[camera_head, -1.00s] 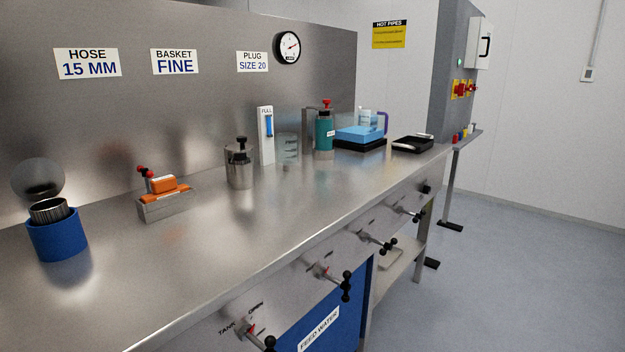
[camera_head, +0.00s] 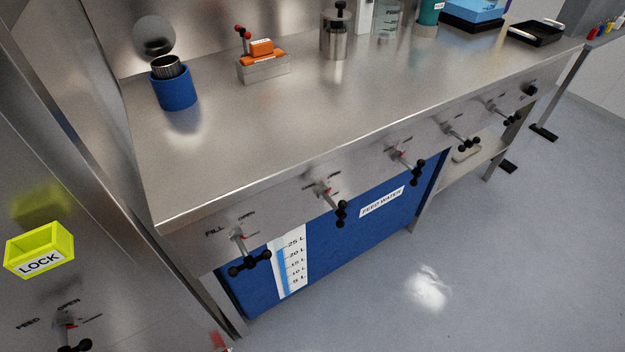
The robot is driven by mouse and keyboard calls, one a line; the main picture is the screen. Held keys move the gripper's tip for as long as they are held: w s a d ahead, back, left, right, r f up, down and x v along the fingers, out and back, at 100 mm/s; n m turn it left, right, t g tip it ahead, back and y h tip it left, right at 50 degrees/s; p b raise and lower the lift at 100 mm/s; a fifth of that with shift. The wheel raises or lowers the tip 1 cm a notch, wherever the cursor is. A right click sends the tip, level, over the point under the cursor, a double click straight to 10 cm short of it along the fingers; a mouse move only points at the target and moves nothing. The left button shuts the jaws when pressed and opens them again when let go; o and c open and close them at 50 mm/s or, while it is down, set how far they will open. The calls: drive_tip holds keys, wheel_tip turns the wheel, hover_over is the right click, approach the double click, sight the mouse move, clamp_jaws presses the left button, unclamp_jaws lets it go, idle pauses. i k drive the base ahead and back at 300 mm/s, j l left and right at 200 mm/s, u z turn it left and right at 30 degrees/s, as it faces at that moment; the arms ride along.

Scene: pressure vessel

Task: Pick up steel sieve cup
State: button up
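A ribbed steel cup (camera_head: 166,66), which looks like the steel sieve cup, sits upright inside a blue round holder (camera_head: 175,90) on the left part of the steel bench. Only its upper part shows above the holder's rim. A round, ball-like shape (camera_head: 154,33) shows just behind it; I cannot tell whether it is solid or a reflection. My gripper is not in view.
The steel bench top (camera_head: 230,140) is clear in front of the holder. A steel tray (camera_head: 264,70) with orange pieces and a steel pot (camera_head: 336,38) stand to the right. Black valve handles (camera_head: 250,263) stick out along the bench front. A yellow LOCK box (camera_head: 40,250) is at left.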

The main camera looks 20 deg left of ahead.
sight(165, 68)
drive_tip(key=i, duration=0.65)
drive_tip(key=i+u, duration=0.25)
drive_tip(key=i, duration=0.15)
drive_tip(key=i+l+u, duration=0.25)
drive_tip(key=i, duration=0.15)
drive_tip(key=i+l+u, duration=0.3)
drive_tip(key=i+j+u, duration=0.1)
drive_tip(key=u, duration=0.75)
